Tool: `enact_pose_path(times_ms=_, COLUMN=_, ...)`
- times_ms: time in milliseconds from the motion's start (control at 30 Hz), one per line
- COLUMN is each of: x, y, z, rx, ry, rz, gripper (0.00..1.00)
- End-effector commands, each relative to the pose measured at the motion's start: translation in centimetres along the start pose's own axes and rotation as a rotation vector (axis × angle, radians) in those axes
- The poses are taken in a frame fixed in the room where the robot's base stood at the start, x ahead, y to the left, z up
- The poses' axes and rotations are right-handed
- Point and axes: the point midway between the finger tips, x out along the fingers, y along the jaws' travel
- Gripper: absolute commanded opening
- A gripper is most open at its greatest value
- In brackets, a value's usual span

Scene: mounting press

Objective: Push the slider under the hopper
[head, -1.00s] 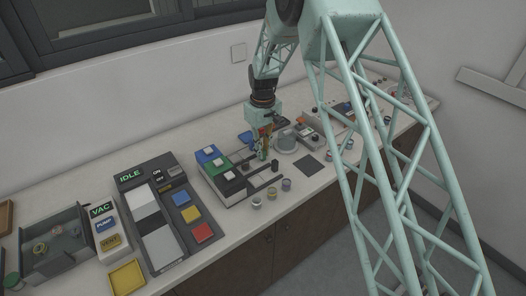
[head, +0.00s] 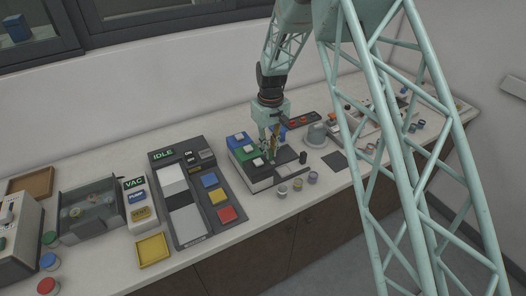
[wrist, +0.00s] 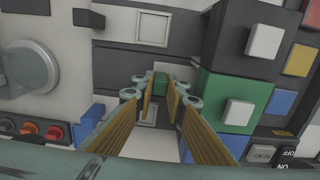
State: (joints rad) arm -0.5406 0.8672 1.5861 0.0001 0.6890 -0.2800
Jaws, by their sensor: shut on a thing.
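The hopper unit is a low dark and light machine with a row of blue (head: 237,139), green (head: 243,153) and black blocks (head: 256,169), each with a white square on it. In the wrist view the green block (wrist: 215,85) and the black block (wrist: 262,38) stand just right of my fingers. My gripper (head: 270,157) is low over the machine, right beside the blocks. In the wrist view its fingers (wrist: 160,88) are closed on a small green piece (wrist: 160,84), perhaps the slider's handle. The fingers hide most of it, and the slider's outline is unclear.
A grey panel marked IDLE (head: 162,155) with blue, yellow and red pads stands left of the machine. Small round cups (head: 283,189) stand in front. A round grey device (head: 317,134) is close by on the right, with a dark mat (head: 334,161) near it.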

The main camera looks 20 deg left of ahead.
Motion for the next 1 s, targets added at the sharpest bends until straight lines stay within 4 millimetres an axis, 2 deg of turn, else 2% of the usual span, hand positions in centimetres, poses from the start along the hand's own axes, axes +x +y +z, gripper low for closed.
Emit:
enact_pose_path(times_ms=100, x=-0.03, y=0.59, z=0.34, rx=0.015, ry=0.002, rz=0.000, gripper=0.00)
enact_pose_path(times_ms=433, x=-0.02, y=0.48, z=0.42, rx=0.017, ry=0.000, rz=-0.001, gripper=0.00)
enact_pose_path(times_ms=467, x=-0.02, y=0.46, z=0.42, rx=0.017, ry=0.000, rz=-0.001, gripper=0.14)
enact_pose_path(times_ms=600, x=-0.01, y=0.47, z=0.42, rx=0.017, ry=0.000, rz=-0.001, gripper=0.26)
enact_pose_path(times_ms=1000, x=0.06, y=0.38, z=0.45, rx=0.016, ry=-0.001, rz=-0.001, gripper=0.26)
